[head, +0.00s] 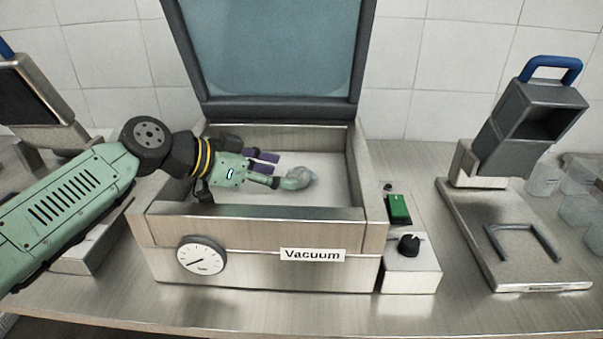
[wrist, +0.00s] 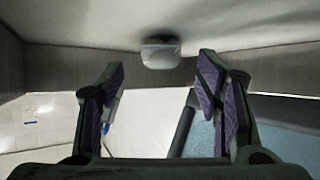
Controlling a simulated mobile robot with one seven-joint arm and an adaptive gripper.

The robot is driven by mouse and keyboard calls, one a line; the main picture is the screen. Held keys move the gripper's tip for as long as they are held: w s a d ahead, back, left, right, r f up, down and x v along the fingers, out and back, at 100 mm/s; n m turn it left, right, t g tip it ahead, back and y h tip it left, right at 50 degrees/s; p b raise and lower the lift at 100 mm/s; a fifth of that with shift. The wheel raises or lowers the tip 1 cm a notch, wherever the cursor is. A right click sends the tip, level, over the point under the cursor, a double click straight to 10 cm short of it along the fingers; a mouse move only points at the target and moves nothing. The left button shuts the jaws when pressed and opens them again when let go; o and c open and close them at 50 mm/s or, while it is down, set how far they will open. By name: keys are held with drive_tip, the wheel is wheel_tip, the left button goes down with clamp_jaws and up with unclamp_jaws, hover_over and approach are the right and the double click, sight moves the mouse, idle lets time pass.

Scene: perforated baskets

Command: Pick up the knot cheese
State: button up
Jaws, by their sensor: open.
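The knot cheese (head: 297,178) is a small, pale, rounded lump that looks wrapped in clear film. It lies on the light floor of the vacuum machine's open chamber (head: 250,212). My gripper (head: 277,169) reaches into the chamber from the left, low over the floor, with its purple-padded fingers pointing right toward the cheese. In the wrist view, the cheese (wrist: 160,53) sits beyond the fingertips, centred between the two spread fingers (wrist: 160,70). The gripper is open and empty. In the head view the lower finger's tip is close to the cheese; I cannot tell whether they touch.
The chamber walls surround my gripper, and the raised lid (head: 275,50) stands behind it. A control box (head: 410,270) with a green switch sits at the right. A metal device with a blue handle (head: 552,66) stands farther right, near clear containers (head: 580,205).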

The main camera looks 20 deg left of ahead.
sight(292, 173)
drive_tip(key=p+x, duration=0.1)
drive_tip(key=x, duration=0.3)
drive_tip(key=shift+w+d+r, duration=0.1)
drive_tip(key=shift+w+d, duration=0.1)
drive_tip(key=shift+w, duration=0.05)
drive_tip(key=shift+c, duration=0.3)
drive_tip(key=c, duration=1.1)
